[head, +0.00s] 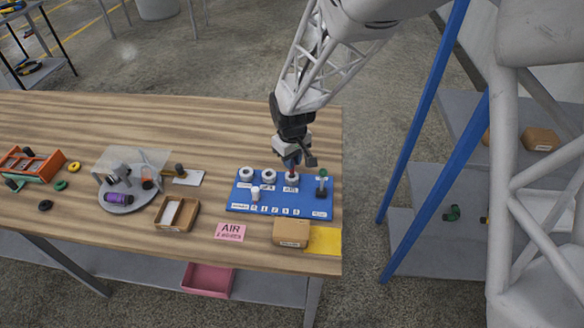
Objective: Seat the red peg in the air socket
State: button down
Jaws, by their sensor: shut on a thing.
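My gripper (294,160) points down over the right end of the blue board (275,209). It is shut on the red peg (291,168), of which only a small dark red part shows below the fingers. The peg is upright, right at the white ring-shaped air socket (292,179), the rightmost of three in a row. The label below this socket seems to read AIR. Whether the peg's tip is inside the ring or just above it, I cannot tell. The fingers hide most of the peg.
Two other white sockets (246,174) stand to the left, with a white peg (255,194) in front. A green-topped post (322,182) stands close on the right. A cardboard box (291,232), pink AIR card (230,232) and wooden tray (177,214) lie nearer the front edge.

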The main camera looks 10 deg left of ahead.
jog(key=shift+f, duration=1.8)
jog(key=shift+f, duration=0.1)
jog(key=c, duration=1.1)
grip_release()
notch_tip(320, 180, up, 12)
jog(key=shift+r, duration=0.15)
